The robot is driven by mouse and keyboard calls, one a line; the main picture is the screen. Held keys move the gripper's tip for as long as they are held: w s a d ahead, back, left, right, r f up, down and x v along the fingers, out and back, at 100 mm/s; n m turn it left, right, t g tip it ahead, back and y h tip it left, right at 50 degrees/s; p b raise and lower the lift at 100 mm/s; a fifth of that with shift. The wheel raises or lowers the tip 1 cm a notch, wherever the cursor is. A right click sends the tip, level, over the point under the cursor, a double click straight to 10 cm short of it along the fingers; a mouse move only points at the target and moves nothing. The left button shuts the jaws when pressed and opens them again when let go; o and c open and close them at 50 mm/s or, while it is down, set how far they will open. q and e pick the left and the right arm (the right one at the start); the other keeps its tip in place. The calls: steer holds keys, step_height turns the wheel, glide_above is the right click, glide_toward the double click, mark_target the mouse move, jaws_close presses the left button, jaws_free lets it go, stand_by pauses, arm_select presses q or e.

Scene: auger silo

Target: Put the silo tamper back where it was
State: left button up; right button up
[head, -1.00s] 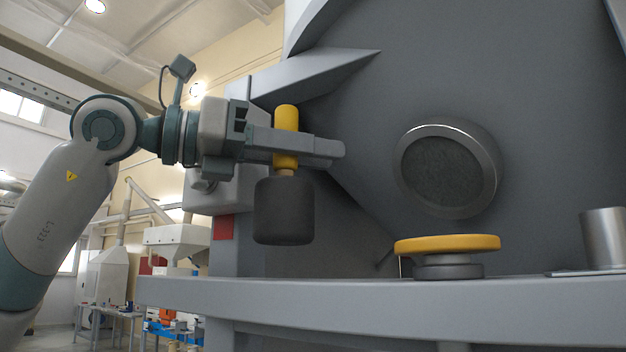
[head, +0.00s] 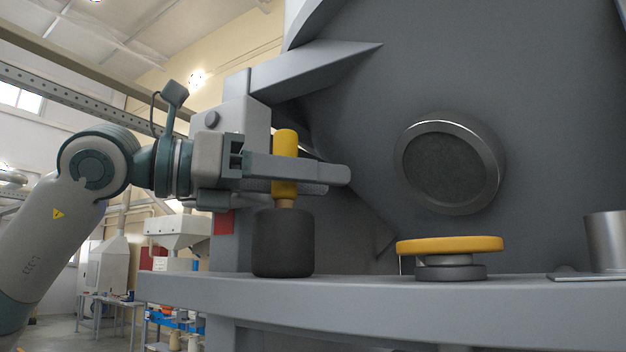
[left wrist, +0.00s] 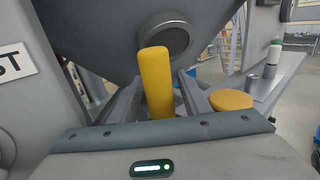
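The silo tamper has a yellow handle (head: 285,143) and a dark grey cylindrical head (head: 284,243). It stands upright on the grey shelf (head: 350,290), at its left part. My left gripper (head: 325,178) reaches in level from the left, with one finger on each side of the handle. In the left wrist view the handle (left wrist: 156,80) stands between the two fingers, with gaps beside it, so the gripper looks open. The fingers hide part of the handle in the head view. My right gripper is not in view.
A yellow disc-topped knob (head: 450,244) on a dark base stands to the right on the shelf. Farther right is a metal cup (head: 606,240) by a flat plate. A round port (head: 452,165) is on the grey silo wall behind. The shelf between tamper and knob is clear.

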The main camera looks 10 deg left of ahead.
arm_select(q)
steer(key=shift+r, duration=0.1)
steer(key=b+v, duration=0.4)
steer(key=v, duration=0.8)
steer(key=shift+d, duration=0.1)
stand_by(0.3)
